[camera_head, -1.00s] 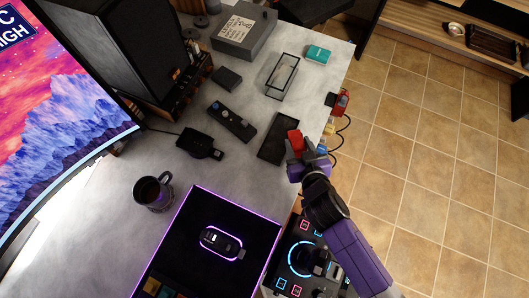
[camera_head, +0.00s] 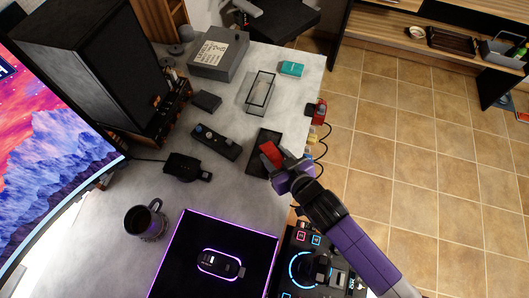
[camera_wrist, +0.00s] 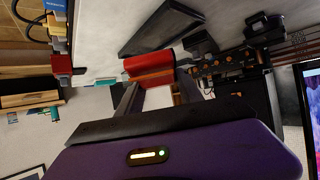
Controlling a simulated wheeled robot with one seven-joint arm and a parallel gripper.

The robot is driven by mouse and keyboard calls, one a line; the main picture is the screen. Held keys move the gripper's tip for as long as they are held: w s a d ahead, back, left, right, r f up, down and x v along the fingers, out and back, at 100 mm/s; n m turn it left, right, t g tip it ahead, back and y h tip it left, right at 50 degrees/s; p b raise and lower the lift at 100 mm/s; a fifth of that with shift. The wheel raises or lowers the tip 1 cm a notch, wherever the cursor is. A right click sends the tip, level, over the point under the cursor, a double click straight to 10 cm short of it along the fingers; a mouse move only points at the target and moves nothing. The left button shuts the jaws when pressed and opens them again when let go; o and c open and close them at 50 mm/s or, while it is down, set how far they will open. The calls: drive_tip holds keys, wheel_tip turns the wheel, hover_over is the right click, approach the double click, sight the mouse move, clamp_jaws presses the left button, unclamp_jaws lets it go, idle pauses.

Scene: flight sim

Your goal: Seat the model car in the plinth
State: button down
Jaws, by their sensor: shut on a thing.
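My gripper (camera_head: 271,160) is shut on a small red block-like thing, which I take to be the model car (camera_head: 269,152). In the wrist view the car (camera_wrist: 150,66) sits between the fingertips, its red side above an orange-brown band. A flat black rectangular base, which looks like the plinth (camera_head: 264,138), lies on the grey table. The car overlaps the plinth's lower half in the head view; whether they touch I cannot tell. In the wrist view the dark slab (camera_wrist: 150,28) shows beyond the car. My gripper hides the plinth's lower right part.
A clear box with a black frame (camera_head: 259,91) stands above the plinth. A remote-like black device (camera_head: 217,142) and a black gadget (camera_head: 187,167) lie left. A red item (camera_head: 320,112) and cables sit at the table's right edge. A mug (camera_head: 145,221) stands lower left.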

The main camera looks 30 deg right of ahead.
drive_tip(key=shift+f, duration=0.1)
drive_tip(key=w+a+r+b, duration=0.6)
drive_tip(key=w+a+r, duration=0.2)
drive_tip(key=w, duration=0.3)
wheel_tip(320, 180, up, 7)
drive_tip(key=m+g+h+b, duration=0.3)
drive_tip(key=m+h, duration=0.5)
drive_tip(key=m, duration=0.1)
hover_over(264, 147)
drive_tip(key=w+d, duration=0.1)
drive_tip(key=w, duration=0.1)
drive_tip(key=shift+g+h, duration=0.3)
wheel_tip(264, 147, down, 16)
drive_tip(key=shift+r, duration=0.25)
drive_tip(key=shift+f, duration=2.35)
